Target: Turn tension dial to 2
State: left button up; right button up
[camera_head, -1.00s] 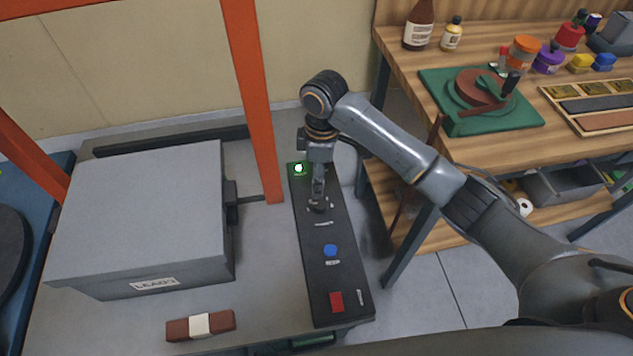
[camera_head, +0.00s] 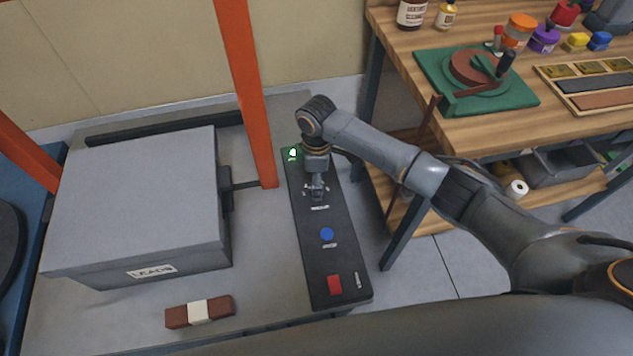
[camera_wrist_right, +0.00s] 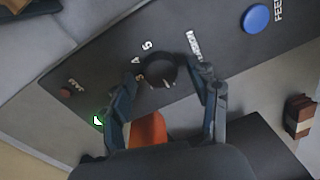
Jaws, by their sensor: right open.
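The tension dial (camera_wrist_right: 161,70) is a round black knob on the black control panel (camera_head: 316,262). In the right wrist view the numbers 4 and 5 and part of the word TENSION show around it; other marks are hidden or unclear. My right gripper (camera_head: 317,195) is over the dial from above. In the right wrist view my right gripper (camera_wrist_right: 163,90) is open, with one finger on each side of the dial. I cannot tell whether the fingers touch it. In the head view the gripper covers most of the dial. My left gripper is not in view.
The panel also carries a lit green light (camera_head: 293,153), a blue button (camera_head: 327,234) and a red switch (camera_head: 334,285). A grey box labelled LEADS (camera_head: 140,205) stands left, beside an orange post (camera_head: 247,90). A brown bundle (camera_head: 200,311) lies in front. A wooden workbench (camera_head: 450,120) stands right.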

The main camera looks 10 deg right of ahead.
jog(key=shift+f, duration=0.35)
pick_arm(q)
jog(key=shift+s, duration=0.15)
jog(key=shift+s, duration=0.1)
pick_arm(e)
jog(key=shift+c, duration=0.7)
jog(key=c, duration=1)
jog(key=shift+s+r+m+p, duration=0.1)
jog(key=shift+r+m+p, duration=0.1)
jog(key=shift+m+p, duration=0.55)
jog(key=shift+c, duration=0.2)
jog(key=m+p, duration=0.3)
jog(key=p, duration=0.1)
jog(key=shift+m+p, duration=0.25)
jog(key=shift+p, duration=0.15)
pick_arm(q)
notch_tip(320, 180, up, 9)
jog(key=p, duration=0.3)
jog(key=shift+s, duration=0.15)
pick_arm(e)
jog(key=shift+f+m, duration=0.15)
jog(key=shift+m, duration=1.85)
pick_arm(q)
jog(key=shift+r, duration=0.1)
